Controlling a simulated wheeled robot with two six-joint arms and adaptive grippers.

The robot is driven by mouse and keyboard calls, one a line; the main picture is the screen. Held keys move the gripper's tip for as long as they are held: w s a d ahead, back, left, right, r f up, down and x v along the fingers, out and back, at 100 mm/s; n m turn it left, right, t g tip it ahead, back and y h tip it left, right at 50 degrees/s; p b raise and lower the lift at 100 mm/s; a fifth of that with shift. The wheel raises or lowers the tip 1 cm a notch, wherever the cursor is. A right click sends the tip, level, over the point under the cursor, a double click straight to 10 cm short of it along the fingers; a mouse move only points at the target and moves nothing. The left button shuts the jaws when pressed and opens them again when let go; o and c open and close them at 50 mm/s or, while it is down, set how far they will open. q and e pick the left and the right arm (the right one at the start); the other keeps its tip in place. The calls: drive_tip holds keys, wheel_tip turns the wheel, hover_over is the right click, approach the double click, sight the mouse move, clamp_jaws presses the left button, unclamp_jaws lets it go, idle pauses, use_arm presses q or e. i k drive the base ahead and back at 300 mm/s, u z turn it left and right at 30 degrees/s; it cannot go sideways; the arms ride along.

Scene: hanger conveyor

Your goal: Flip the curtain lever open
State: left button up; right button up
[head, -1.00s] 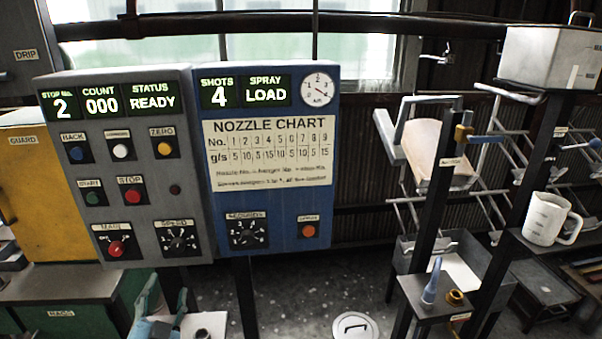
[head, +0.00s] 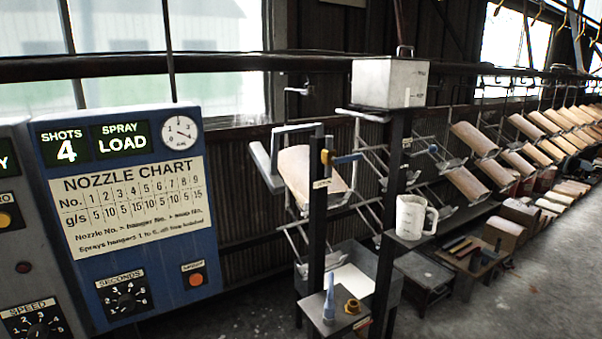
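A lever with a blue handle (head: 347,159) and a brass-yellow body sits on the front dark post (head: 317,225), above a small label too small to read. Its handle points right, roughly level. A second blue-tipped handle (head: 431,149) sticks out to the right of the rear post (head: 390,200), below a grey lidded tank (head: 388,84). I cannot tell from the labels which one is the curtain lever. Neither of my grippers is in the head view.
The blue panel (head: 140,270) on the left shows SHOTS 4 and SPRAY LOAD. A white jug (head: 411,216) stands on a shelf by the posts. A blue nozzle (head: 329,300) and a brass ring (head: 352,306) sit on a low stand. Hangers with curved tiles (head: 470,185) run rightward.

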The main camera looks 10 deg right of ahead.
sight(433, 148)
drive_tip(key=z, duration=0.35)
drive_tip(key=i, duration=1.75)
drive_tip(key=z, duration=0.15)
